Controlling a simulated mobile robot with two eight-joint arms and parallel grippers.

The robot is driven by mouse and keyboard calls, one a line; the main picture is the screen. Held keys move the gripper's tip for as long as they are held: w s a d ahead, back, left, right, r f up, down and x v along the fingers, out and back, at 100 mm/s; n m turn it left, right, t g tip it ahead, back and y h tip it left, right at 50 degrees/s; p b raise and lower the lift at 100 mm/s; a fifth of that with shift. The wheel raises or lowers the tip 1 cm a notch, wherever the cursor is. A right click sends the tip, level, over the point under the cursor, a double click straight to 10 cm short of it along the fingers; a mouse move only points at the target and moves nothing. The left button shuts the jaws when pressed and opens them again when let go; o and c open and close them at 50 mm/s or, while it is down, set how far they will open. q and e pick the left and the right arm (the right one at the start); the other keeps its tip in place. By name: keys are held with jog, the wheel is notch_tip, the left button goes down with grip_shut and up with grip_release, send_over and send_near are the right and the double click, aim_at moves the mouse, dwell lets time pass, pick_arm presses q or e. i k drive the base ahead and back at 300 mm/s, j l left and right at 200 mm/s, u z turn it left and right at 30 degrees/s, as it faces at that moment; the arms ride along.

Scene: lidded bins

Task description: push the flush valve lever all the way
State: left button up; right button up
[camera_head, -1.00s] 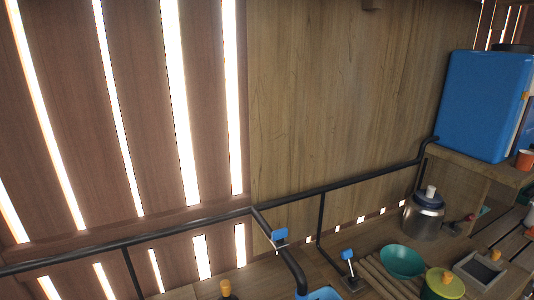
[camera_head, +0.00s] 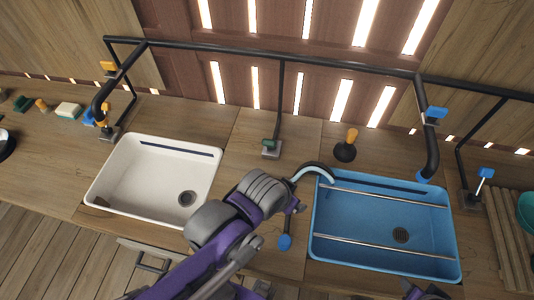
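I cannot tell for sure which fitting is the flush valve lever. A blue lever (camera_head: 436,112) sits on the right black tap pipe, and another blue lever (camera_head: 486,172) stands on a base right of the blue sink. An orange lever (camera_head: 109,66) is on the left tap pipe. My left gripper (camera_head: 308,211) is near the blue sink's left edge, apart from these levers. Its two dark, blue-tipped fingers look spread and empty. Only purple bits of my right arm show at the bottom; its gripper is not clear.
A white sink (camera_head: 158,139) is at left and a blue sink (camera_head: 380,255) with two metal bars at right. A black plunger-like object with an orange handle (camera_head: 351,136) stands between them, behind. A sponge (camera_head: 68,110) lies at far left. Wooden counter (camera_head: 245,140) is bare between sinks.

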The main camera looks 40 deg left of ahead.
aim_at(272, 145)
jog(key=k+u, duration=0.15)
jog(key=u, duration=1.3)
